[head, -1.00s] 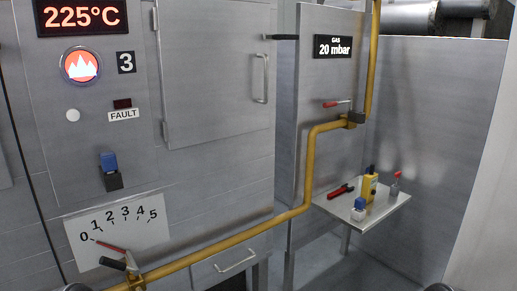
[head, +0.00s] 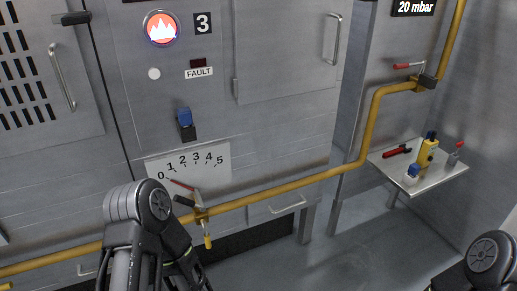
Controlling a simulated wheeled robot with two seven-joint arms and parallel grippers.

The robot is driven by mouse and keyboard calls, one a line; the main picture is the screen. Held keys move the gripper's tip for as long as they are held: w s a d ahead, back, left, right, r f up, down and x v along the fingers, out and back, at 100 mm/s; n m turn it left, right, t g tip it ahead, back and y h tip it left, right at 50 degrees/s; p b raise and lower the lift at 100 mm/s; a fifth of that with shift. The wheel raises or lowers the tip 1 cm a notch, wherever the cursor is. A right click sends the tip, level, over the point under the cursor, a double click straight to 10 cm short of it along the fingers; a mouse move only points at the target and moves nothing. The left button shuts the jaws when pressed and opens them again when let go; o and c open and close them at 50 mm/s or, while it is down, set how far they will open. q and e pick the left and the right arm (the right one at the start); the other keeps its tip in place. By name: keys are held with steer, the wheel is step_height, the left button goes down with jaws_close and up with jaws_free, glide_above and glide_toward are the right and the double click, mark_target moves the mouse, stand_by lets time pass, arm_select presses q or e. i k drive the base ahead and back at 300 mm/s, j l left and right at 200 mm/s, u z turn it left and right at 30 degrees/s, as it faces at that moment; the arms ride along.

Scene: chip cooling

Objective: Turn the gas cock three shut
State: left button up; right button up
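The gas cock three (head: 199,206) sits on the yellow pipe below the scale plate (head: 190,172) marked 0 to 5, under the panel numbered 3. Its red pointer (head: 181,184) lies near the 0 end. A black-ended lever (head: 184,200) sticks out to the left of the cock. A short yellow stub hangs below it. My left arm stands bent in front of the pipe, just left of the cock; its gripper does not show. Only a joint of my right arm shows at the lower right corner; its gripper does not show.
A small shelf (head: 440,177) at the right holds a yellow device, red-handled pliers and small bottles. Floor at the right is clear.

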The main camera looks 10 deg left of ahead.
mark_target(208, 240)
steer(key=j+z, duration=0.1)
steer(key=j, duration=0.35)
steer(key=k+j+z, duration=0.1)
steer(key=j, duration=0.3)
steer(key=k+j+z, duration=0.1)
steer(key=j, duration=0.3)
steer(key=k+j+z, duration=0.1)
steer(key=j, duration=0.3)
steer(key=k+j, duration=0.15)
steer(key=j, duration=0.25)
steer(key=j+z, duration=0.15)
steer(key=j, duration=0.25)
steer(key=i+j, duration=0.25)
steer(key=i, duration=0.15)
